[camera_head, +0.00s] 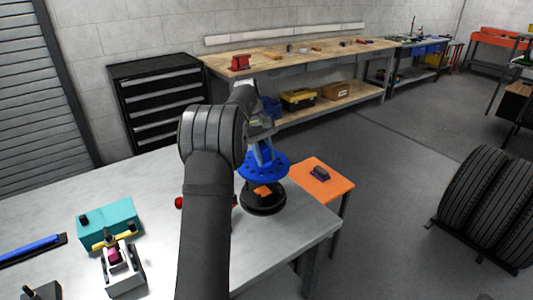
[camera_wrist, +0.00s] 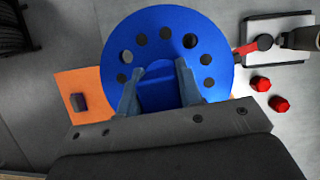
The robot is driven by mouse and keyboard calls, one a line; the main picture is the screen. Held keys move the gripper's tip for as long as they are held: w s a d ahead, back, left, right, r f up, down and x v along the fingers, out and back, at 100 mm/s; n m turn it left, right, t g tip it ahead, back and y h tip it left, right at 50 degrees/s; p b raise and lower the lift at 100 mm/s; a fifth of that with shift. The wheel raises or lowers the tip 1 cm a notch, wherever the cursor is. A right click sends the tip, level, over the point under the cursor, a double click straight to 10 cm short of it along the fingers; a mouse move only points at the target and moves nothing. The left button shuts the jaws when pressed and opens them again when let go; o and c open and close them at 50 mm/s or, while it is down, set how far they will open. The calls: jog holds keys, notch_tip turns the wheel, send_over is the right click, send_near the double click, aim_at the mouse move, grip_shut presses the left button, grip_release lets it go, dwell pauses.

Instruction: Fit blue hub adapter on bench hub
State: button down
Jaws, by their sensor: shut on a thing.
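The blue hub adapter (camera_head: 249,167) is a flat round disc with a ring of holes and a raised middle part. My gripper (camera_head: 263,150) is shut on that middle part, and the disc hangs level under it. In the wrist view my gripper (camera_wrist: 158,84) has one finger on each side of the blue block, and the disc (camera_wrist: 165,22) fills the upper middle. The bench hub (camera_head: 263,202), a dark round unit with an orange patch, stands near the bench's right edge, below the adapter. The disc partly hides it; contact cannot be told. In the wrist view the disc covers it.
The metal bench (camera_head: 160,200) holds a teal block (camera_head: 108,223), a grey clamp fixture (camera_head: 123,271) and a blue bar (camera_head: 30,249) at left. A red knob (camera_head: 179,202) is beside my arm. An orange side table (camera_head: 325,190) with a small dark object stands right of the bench.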

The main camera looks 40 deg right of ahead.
aim_at(264, 170)
jog(key=shift+s+a+r+m, duration=0.25)
jog(key=shift+a+m, duration=0.05)
jog(key=shift+m, duration=0.2)
jog(key=shift+f, duration=3.05)
jog(key=shift+f, duration=2.5)
jog(key=c, duration=0.9)
grip_release()
jog(key=v, duration=1.2)
jog(key=shift+s+d, duration=0.1)
jog(key=shift+d, duration=0.05)
jog(key=shift+f, duration=0.1)
